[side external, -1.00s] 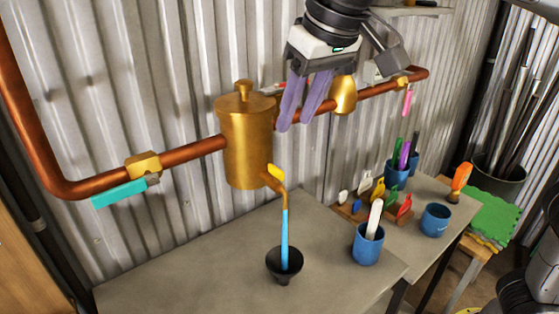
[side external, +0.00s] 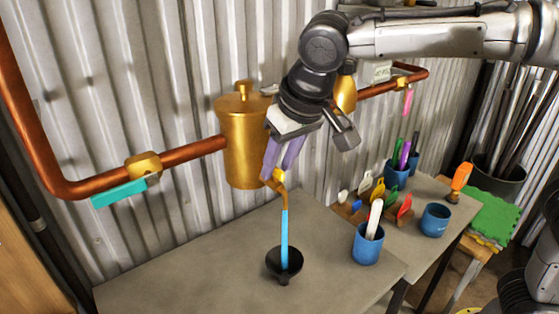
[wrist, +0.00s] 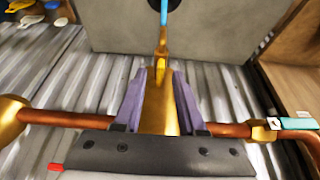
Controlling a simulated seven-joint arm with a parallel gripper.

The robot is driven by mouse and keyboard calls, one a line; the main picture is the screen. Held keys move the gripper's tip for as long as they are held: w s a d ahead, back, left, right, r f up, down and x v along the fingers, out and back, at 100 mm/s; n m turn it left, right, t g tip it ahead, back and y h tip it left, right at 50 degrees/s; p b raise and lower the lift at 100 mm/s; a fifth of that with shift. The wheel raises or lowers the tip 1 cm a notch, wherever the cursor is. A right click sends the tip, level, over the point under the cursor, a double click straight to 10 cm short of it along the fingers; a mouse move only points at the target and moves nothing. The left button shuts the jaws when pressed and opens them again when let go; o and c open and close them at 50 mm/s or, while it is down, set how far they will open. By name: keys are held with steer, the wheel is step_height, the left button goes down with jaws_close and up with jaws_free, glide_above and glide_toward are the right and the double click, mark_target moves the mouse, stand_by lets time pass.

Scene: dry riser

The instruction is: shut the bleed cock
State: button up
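The bleed cock (side external: 278,181) is a small brass spout with a yellow handle, low on the brass vessel (side external: 243,150). A light-blue strip, like a stream of water, runs from its mouth down into a black funnel (side external: 284,279) on the bench. In the wrist view the bleed cock (wrist: 162,48) lies just beyond my fingertips, roughly centred between them. My gripper (side external: 278,172) points down at the cock with its purple fingers. It also shows in the wrist view (wrist: 162,72), fingers apart with nothing clamped. The fingers partly hide the yellow handle; contact cannot be told.
A copper pipe (side external: 195,151) crosses the corrugated wall, with a teal-lever valve (side external: 120,193) at left and a pink-lever valve (side external: 407,102) at right. Blue cups (side external: 368,246) holding tools and a coloured rack stand on the right of the bench (side external: 200,270). The bench's left part is clear.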

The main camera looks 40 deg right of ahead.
jaws_close()
steer(key=shift+m, duration=0.3)
steer(key=m, duration=0.1)
steer(key=m+h, duration=0.1)
steer(key=m, duration=0.1)
steer(key=shift+a+h, duration=0.2)
steer(key=shift+h, duration=0.1)
steer(key=m, duration=0.2)
steer(key=m+g+h, duration=0.1)
steer(key=m, duration=0.2)
steer(key=shift+w+a+h, duration=0.1)
steer(key=shift+a+h, duration=0.05)
steer(key=shift+h, duration=0.15)
steer(key=m, duration=0.2)
steer(key=m+g+h, duration=0.1)
steer(key=m, duration=0.1)
steer(key=shift+w+a+g, duration=0.1)
steer(key=shift+w+g, duration=0.05)
steer(key=shift+g, duration=0.15)
steer(key=shift+w+m+g, duration=0.15)
steer(key=shift+m+g, duration=0.55)
steer(key=shift+m, duration=1.2)
